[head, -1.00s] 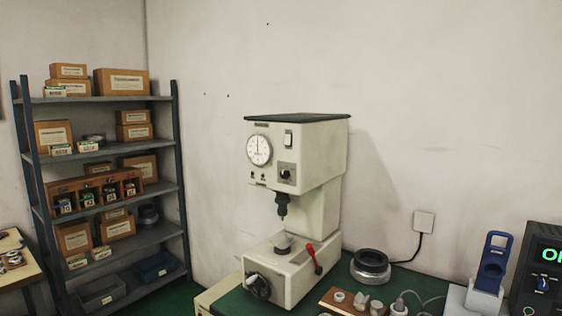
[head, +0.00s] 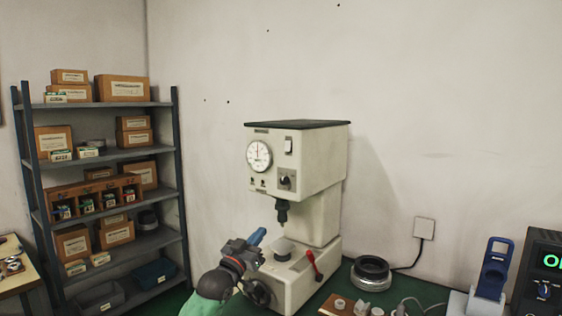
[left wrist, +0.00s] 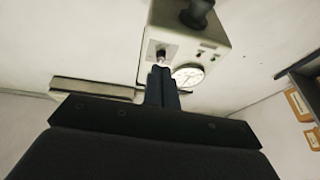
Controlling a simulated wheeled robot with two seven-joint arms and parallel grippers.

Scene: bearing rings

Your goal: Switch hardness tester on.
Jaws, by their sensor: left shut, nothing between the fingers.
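The hardness tester (head: 318,185) is a cream machine with a dark top, standing on the green bench against the wall. Its front carries a round dial (head: 259,156), a light rocker switch (head: 288,146) at upper right and a dark knob (head: 286,179) below it. I cannot tell the switch position. My left gripper (head: 257,237) is shut and empty, in front of the tester's lower part, below and left of the switch and apart from it. In the left wrist view the shut fingers (left wrist: 161,85) point toward the tester's front (left wrist: 190,40), which appears upside down.
A red-handled lever (head: 313,264) is on the tester's base. A dark ring (head: 370,271), a small wooden block (head: 345,306) and a blue device (head: 494,267) stand to the right. A shelf of boxes (head: 105,190) is at left. The air before the tester's upper front is clear.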

